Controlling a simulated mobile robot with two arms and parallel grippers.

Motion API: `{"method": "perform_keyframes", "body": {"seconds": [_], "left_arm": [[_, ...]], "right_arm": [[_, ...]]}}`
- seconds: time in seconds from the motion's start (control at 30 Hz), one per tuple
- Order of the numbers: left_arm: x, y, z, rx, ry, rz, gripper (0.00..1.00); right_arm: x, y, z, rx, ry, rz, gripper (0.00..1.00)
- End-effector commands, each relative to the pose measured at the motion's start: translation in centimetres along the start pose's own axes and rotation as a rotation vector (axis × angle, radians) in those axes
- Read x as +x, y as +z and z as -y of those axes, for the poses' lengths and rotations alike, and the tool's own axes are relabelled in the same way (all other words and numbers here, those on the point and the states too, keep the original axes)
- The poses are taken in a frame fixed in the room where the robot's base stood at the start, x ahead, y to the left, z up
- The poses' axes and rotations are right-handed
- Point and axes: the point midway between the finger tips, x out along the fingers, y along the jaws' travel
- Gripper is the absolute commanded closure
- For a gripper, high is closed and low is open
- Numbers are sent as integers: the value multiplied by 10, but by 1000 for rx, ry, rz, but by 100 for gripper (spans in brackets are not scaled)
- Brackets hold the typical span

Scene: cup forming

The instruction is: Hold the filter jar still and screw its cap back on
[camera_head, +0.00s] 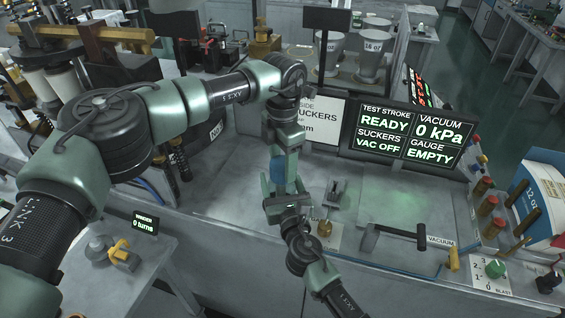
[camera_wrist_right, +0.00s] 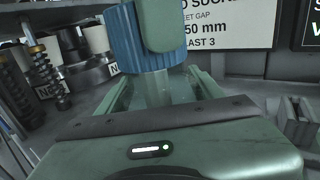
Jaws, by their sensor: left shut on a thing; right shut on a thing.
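A blue ribbed cap (camera_wrist_right: 128,42) fills the top middle of the right wrist view; it also shows as a small blue patch in the head view (camera_head: 278,172). My left gripper (camera_head: 280,158) comes down from above and is shut on the cap; one green finger (camera_wrist_right: 160,25) covers part of it. The clear filter jar (camera_wrist_right: 158,90) is directly below the cap, between the fingers of my right gripper (camera_wrist_right: 158,98), which is shut on it. In the head view my right gripper (camera_head: 282,190) comes from below. Whether the threads are engaged is hidden.
A grey bench top (camera_head: 400,200) lies below and right of the grippers, with a black T-handle (camera_head: 400,235) on it. A sign and a dark display (camera_head: 410,137) stand behind. A small brass fitting (camera_head: 324,228) is close to my right wrist.

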Motion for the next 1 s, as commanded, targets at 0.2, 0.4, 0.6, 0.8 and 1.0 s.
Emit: {"method": "perform_keyframes", "body": {"seconds": [0.2, 0.4, 0.6, 0.8, 1.0], "left_arm": [[2, 0, 0, 0, 0, 0, 86], [6, 0, 0, 0, -1, 0, 86], [10, 0, 0, 0, 0, -1, 86], [12, 0, 0, 25, 0, 0, 86], [12, 0, 1, 354, -1, 1, 86]], "right_arm": [[0, -1, 0, 0, 0, -2, 100], [0, -1, 0, 0, 0, -2, 100], [0, -1, 0, 0, 0, -2, 100], [0, -1, 0, 0, 0, -2, 100], [0, -1, 0, 0, 0, -2, 100]]}}
